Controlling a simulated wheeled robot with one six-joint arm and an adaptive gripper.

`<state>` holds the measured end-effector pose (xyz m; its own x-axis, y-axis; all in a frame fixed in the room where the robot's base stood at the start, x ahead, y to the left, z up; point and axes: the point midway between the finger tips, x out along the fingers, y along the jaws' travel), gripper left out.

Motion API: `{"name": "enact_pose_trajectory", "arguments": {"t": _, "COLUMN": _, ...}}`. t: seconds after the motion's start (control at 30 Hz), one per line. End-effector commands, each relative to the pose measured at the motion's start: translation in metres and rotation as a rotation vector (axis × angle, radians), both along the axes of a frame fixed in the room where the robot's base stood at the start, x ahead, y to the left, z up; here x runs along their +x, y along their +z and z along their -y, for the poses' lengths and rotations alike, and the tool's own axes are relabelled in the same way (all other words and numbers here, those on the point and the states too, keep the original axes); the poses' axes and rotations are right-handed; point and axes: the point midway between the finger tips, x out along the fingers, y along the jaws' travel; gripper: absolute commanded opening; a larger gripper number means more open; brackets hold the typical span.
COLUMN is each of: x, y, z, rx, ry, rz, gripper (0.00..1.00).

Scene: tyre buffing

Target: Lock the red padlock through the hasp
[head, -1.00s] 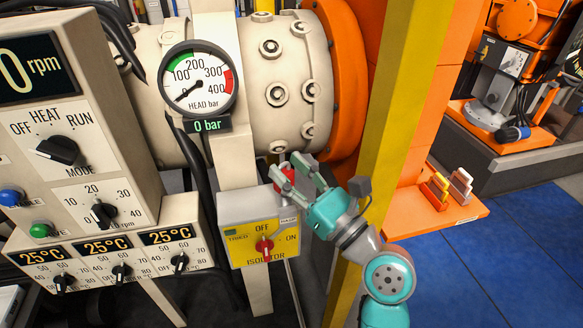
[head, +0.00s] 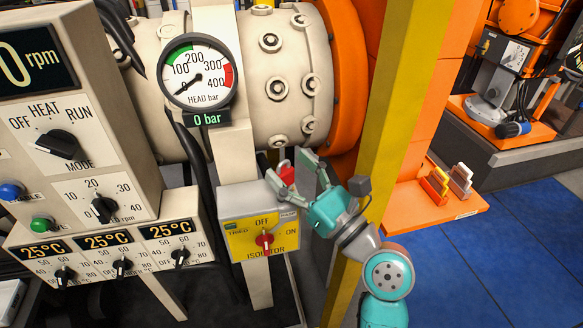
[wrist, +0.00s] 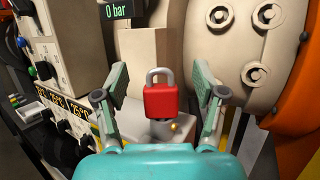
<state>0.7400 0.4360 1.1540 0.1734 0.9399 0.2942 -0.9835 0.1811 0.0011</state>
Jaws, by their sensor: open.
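The red padlock (wrist: 161,101) stands upright between my open fingers in the wrist view, its grey shackle (wrist: 160,73) on top. Both shackle legs appear to reach the body. The padlock partly shows in the head view (head: 287,175), by the top of the isolator box (head: 232,207). My gripper (head: 290,168) is open around it, with a gap at each side in the wrist view. A small brass-coloured part (wrist: 174,127) shows just below the padlock. I cannot make out the hasp or whether the shackle passes through it. The red isolator knob (head: 264,240) points at OFF.
The yellow post (head: 392,110) stands close to the right of my gripper. The cream bolted cylinder (head: 275,60) is behind it. The control panel (head: 80,180) is at the left. An orange shelf (head: 430,205) at the right holds several coloured tags (head: 438,183).

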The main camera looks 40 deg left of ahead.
Motion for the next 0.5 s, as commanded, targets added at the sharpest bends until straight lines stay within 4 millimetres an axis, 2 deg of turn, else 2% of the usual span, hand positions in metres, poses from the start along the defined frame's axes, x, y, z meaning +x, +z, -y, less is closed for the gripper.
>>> {"name": "enact_pose_trajectory", "arguments": {"t": 0.5, "x": -0.007, "y": -0.013, "z": 0.039, "rx": -0.001, "ry": -0.001, "rz": -0.001, "gripper": 0.7}}
